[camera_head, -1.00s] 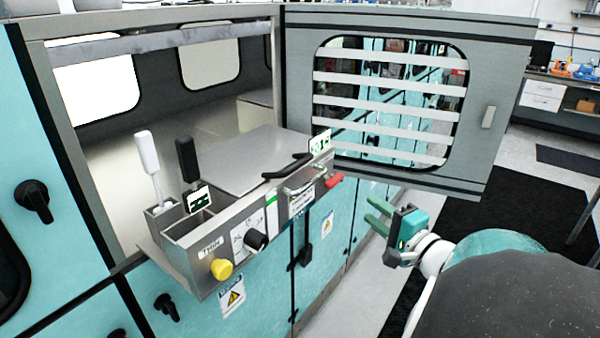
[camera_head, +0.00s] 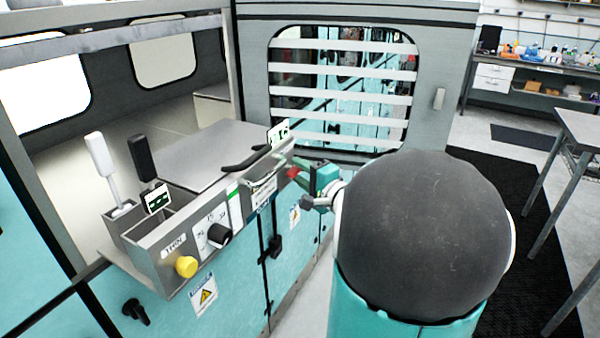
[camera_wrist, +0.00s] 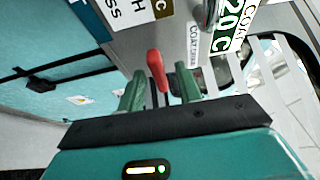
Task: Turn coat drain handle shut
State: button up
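The coat drain handle (camera_wrist: 156,70) is a red-tipped lever under the panel, beside a label reading COAT and what looks like DRAIN (camera_wrist: 194,46). It also shows in the head view (camera_head: 293,173) at the panel's far right end. My gripper (camera_wrist: 160,76) is open, with one green finger on each side of the red lever in the wrist view. Gaps show on both sides, so the fingers do not look closed on it. How deep the lever sits between them I cannot tell. In the head view my gripper (camera_head: 304,170) is at the handle, partly hidden by my arm.
The steel control panel (camera_head: 152,245) carries a yellow knob (camera_head: 186,266) and a black dial (camera_head: 219,235). A slatted door (camera_head: 440,60) stands open behind my gripper. Teal cabinet fronts lie below the panel. A metal table (camera_head: 580,125) stands at right.

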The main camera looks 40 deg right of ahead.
jog(key=shift+w, duration=0.2)
jog(key=shift+s, duration=0.1)
grip_shut()
